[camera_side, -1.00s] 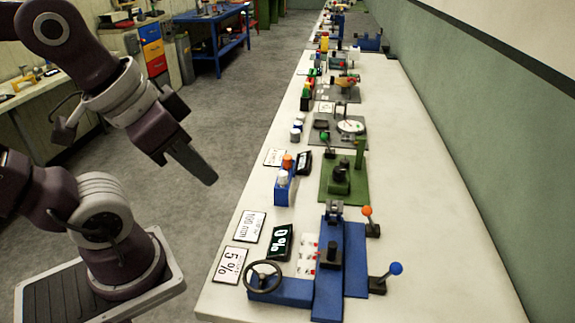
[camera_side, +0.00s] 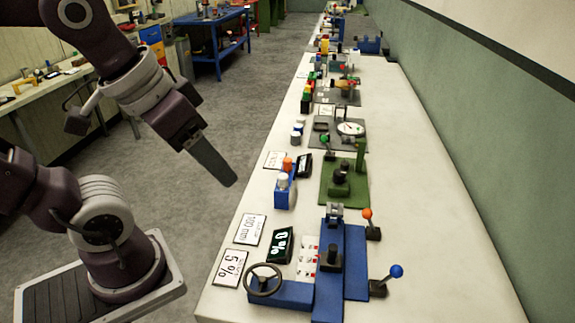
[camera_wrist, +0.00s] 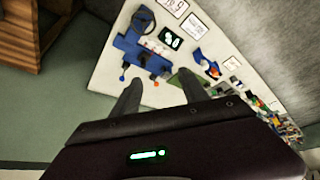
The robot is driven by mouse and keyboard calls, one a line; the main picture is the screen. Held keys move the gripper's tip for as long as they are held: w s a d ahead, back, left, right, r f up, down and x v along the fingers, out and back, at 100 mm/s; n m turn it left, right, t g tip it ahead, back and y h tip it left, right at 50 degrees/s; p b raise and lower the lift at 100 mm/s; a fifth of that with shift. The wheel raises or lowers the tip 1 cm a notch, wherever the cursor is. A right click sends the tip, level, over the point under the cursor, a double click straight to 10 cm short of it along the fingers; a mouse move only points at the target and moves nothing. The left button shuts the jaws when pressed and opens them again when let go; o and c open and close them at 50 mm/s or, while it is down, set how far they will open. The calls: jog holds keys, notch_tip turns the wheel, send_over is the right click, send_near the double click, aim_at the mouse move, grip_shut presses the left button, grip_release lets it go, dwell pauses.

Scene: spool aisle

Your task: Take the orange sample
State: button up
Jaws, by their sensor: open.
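The orange sample (camera_side: 288,163) is a small orange-topped cylinder at a small blue rack (camera_side: 285,195) near the left edge of the long white bench. A pale white-capped sample (camera_side: 282,181) stands at the same rack, just in front of it. My gripper (camera_side: 229,178) is to the left of the rack, above the bench edge, apart from the samples. Its two fingers are spread with nothing between them, as the wrist view (camera_wrist: 160,92) shows. In that view the rack (camera_wrist: 211,70) is small and the orange sample is hard to pick out.
A dark display (camera_side: 304,164) stands right of the rack. A green fixture (camera_side: 345,182) is farther right. A blue vise-like device (camera_side: 330,262) with handwheel and levers fills the bench front. White cards (camera_side: 273,159) lie along the left edge. The bench's right strip is clear.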

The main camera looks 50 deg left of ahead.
jog(key=w+a+r+n+g, duration=0.2)
jog(key=w+a+n, duration=0.25)
jog(key=w, duration=0.65)
jog(key=n+g, duration=0.3)
jog(key=n, duration=1.1)
send_over(287, 160)
jog(key=f, duration=1.9)
jog(key=shift+s+a+f, duration=0.2)
jog(key=shift+a+f, duration=0.05)
jog(key=shift+f, duration=0.1)
jog(key=f, duration=0.6)
jog(key=shift+w+d+f, duration=0.2)
jog(key=shift+w+f, duration=0.1)
jog(key=shift+f, duration=0.05)
grip_shut()
